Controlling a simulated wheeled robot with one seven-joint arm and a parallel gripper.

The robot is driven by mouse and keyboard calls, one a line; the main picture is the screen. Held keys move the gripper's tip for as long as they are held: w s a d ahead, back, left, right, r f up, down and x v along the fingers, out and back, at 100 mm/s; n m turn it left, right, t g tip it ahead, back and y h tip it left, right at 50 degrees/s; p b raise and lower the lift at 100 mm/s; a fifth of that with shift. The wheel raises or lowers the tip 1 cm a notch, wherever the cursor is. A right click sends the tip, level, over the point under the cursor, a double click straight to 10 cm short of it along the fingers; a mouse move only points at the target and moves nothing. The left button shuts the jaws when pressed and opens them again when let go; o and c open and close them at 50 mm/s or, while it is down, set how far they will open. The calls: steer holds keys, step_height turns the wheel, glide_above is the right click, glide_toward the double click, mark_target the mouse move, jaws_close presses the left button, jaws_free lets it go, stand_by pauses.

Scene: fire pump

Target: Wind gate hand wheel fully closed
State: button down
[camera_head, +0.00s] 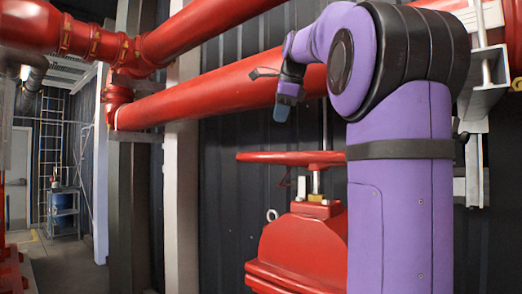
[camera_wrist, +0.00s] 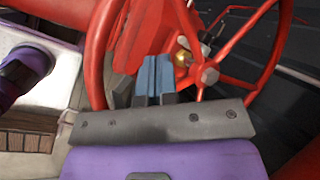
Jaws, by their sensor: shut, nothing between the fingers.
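The red gate hand wheel (camera_head: 275,157) lies flat on top of the red gate valve (camera_head: 305,245), seen edge-on in the head view. Its right part is hidden behind my arm. In the wrist view the wheel's rim (camera_wrist: 98,60) and spokes show from above, with a metal stem end (camera_wrist: 209,75) and a brass nut at the hub. My gripper (camera_head: 282,111) is above the wheel, apart from it in the head view, pointing down. In the wrist view its blue fingers (camera_wrist: 155,72) are shut together and empty, over the opening inside the rim.
A thick red pipe (camera_head: 215,90) runs just behind and above the wheel, close to my gripper. A metal bracket (camera_head: 483,85) stands at the right. Dark corrugated wall is behind. Open floor (camera_head: 62,262) lies at the far left.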

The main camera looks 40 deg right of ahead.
steer(key=a+n, duration=0.2)
steer(key=a+f+n+t+h, duration=0.1)
steer(key=n, duration=0.1)
steer(key=shift+s+a+f, duration=0.15)
steer(key=shift+a, duration=0.25)
steer(key=w+d+r+x, duration=0.1)
steer(key=x, duration=1.2)
steer(key=shift+w, duration=0.4)
steer(key=shift+r, duration=0.15)
steer(key=shift+w+d, duration=0.3)
steer(key=shift+w, duration=0.35)
steer(key=shift+w+d, duration=0.25)
steer(key=shift+w, duration=0.4)
steer(key=shift+s+a, duration=0.1)
